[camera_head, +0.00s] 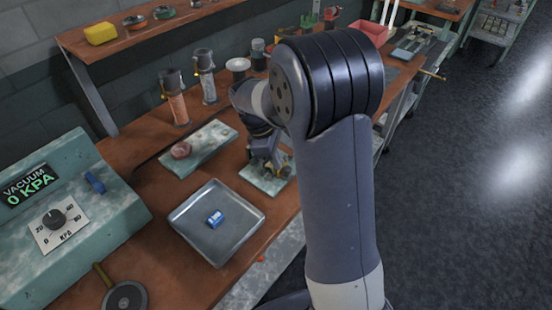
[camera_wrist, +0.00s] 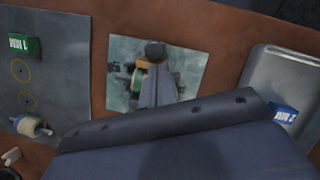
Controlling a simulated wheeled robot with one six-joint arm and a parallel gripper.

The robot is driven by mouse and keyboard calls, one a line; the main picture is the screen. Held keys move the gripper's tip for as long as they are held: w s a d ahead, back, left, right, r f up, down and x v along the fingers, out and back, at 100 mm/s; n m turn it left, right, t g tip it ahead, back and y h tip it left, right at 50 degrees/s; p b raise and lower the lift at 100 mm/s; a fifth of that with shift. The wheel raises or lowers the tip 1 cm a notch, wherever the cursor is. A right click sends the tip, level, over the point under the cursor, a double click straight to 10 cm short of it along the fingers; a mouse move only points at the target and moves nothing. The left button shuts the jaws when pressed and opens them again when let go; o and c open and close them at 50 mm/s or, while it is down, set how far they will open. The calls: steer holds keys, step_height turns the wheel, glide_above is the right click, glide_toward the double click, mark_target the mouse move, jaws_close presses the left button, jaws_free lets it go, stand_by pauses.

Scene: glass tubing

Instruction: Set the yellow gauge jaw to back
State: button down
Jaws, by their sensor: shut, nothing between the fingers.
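The gauge sits on a mottled pale green plate (camera_wrist: 190,66) on the brown bench; the plate also shows in the head view (camera_head: 262,184). A small yellow part (camera_wrist: 149,65), which looks like the gauge jaw, is partly covered by my fingers, with a green part just below and left of it. My gripper (camera_wrist: 156,62) is shut and empty, its grey fingers over the middle of the gauge. In the head view my gripper (camera_head: 265,158) is low over the plate. Whether the fingers touch the jaw, and the jaw's exact position, cannot be told.
A metal tray (camera_head: 178,214) with a blue block (camera_head: 215,219) stands close to the plate. Another mottled plate (camera_head: 213,139) with a reddish round part lies behind. The vacuum console (camera_head: 105,190) is at left. Tube holders (camera_head: 174,97) stand at the back.

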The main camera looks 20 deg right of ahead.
steer(key=shift+s+d, duration=0.5)
steer(key=shift+s, duration=0.2)
steer(key=shift+s+d, duration=0.5)
steer(key=shift+s, duration=0.15)
